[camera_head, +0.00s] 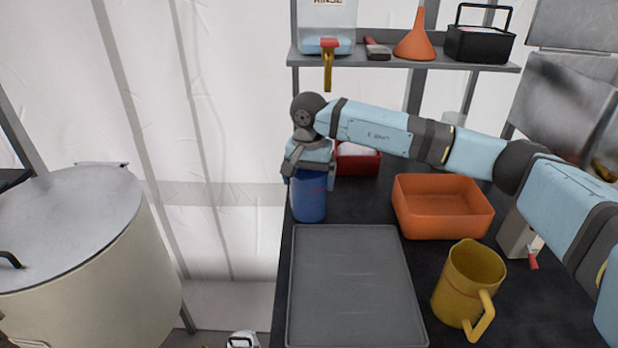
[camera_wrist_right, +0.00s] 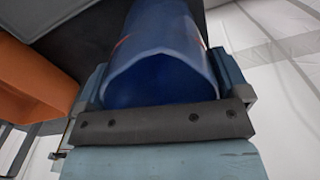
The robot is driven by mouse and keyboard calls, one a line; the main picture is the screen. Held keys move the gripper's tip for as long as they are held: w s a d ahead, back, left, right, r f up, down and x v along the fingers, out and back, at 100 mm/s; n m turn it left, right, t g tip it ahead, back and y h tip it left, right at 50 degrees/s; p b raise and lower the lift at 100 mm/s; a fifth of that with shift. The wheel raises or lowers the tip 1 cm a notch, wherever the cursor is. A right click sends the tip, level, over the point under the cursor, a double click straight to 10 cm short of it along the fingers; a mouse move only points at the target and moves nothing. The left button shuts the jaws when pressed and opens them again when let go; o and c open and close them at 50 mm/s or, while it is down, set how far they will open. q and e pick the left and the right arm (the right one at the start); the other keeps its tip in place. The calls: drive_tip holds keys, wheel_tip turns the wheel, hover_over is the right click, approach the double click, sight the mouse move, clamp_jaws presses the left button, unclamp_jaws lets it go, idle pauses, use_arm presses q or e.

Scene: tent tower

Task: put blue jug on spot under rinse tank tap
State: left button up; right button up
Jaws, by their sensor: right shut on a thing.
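The blue jug (camera_head: 309,201) is upright at the back left of the dark table, below and slightly left of the rinse tank tap (camera_head: 328,70). I cannot tell whether its base touches the table. My right gripper (camera_head: 311,178) is shut on the jug's upper part from above. In the right wrist view the jug (camera_wrist_right: 160,75) lies between both fingers, with its open mouth facing the camera. The rinse tank (camera_head: 326,18) stands on the shelf, with its tap hanging over the shelf's front edge. The spot is not visible. My left gripper is not in view.
A red container (camera_head: 357,160) with white contents sits right behind the jug. An orange bin (camera_head: 443,207), a yellow jug (camera_head: 468,285) and a grey tray (camera_head: 350,285) occupy the table (camera_head: 283,285). The shelf (camera_head: 430,66) holds an orange funnel (camera_head: 415,42). A large pot (camera_head: 75,240) stands left.

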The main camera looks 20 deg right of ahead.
drive_tip(key=shift+f, duration=0.15)
drive_tip(key=o, duration=0.6)
drive_tip(key=shift+r, duration=3.95)
drive_tip(key=shift+s+f, duration=0.1)
